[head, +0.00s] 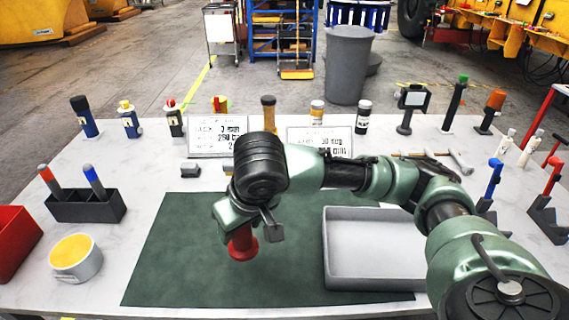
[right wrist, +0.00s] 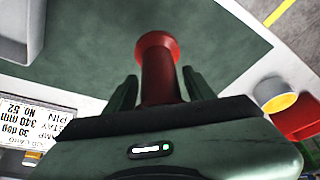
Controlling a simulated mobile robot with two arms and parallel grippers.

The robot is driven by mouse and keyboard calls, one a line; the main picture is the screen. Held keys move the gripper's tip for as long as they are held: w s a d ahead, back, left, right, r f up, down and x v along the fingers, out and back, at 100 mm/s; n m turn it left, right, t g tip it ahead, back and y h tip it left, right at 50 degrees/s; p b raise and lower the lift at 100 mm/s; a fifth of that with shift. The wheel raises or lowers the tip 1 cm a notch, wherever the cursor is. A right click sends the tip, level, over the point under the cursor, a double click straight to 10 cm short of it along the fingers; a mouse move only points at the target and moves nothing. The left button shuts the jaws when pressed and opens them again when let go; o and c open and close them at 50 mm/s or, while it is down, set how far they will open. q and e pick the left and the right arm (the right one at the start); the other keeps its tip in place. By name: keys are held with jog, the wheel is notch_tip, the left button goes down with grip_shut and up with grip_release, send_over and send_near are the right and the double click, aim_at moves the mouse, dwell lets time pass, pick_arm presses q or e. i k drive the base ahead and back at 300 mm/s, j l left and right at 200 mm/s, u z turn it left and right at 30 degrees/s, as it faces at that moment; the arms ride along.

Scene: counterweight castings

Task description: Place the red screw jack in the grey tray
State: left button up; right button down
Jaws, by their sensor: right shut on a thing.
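The red screw jack (head: 242,244) hangs below my right gripper (head: 246,228) over the green mat (head: 180,250) in the head view. In the right wrist view the jack (right wrist: 157,65) stands between the two fingers of my right gripper (right wrist: 157,92), which is shut on it. Its flared red end points away from the wrist, and its upper part is hidden by the gripper in the head view. The grey tray (head: 370,213) lies to the right of the jack, and its visible floor is empty. The tray's edge also shows in the right wrist view (right wrist: 38,30). My left gripper is out of view.
A black holder (head: 88,207) with two markers, a yellow-topped cup (head: 75,258) and a red bin (head: 15,240) stand at the left. Bottles and two placards (head: 217,136) line the back. Blue and red tools (head: 551,180) stand at the right.

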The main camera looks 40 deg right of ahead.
aim_at(389, 252)
jog(key=i+z, duration=0.1)
jog(key=z, duration=0.35)
jog(key=i+z, duration=0.1)
jog(key=z, duration=0.35)
jog(key=j+z, duration=0.15)
jog(key=z, duration=0.3)
jog(key=i+j+z, duration=0.1)
jog(key=z, duration=0.35)
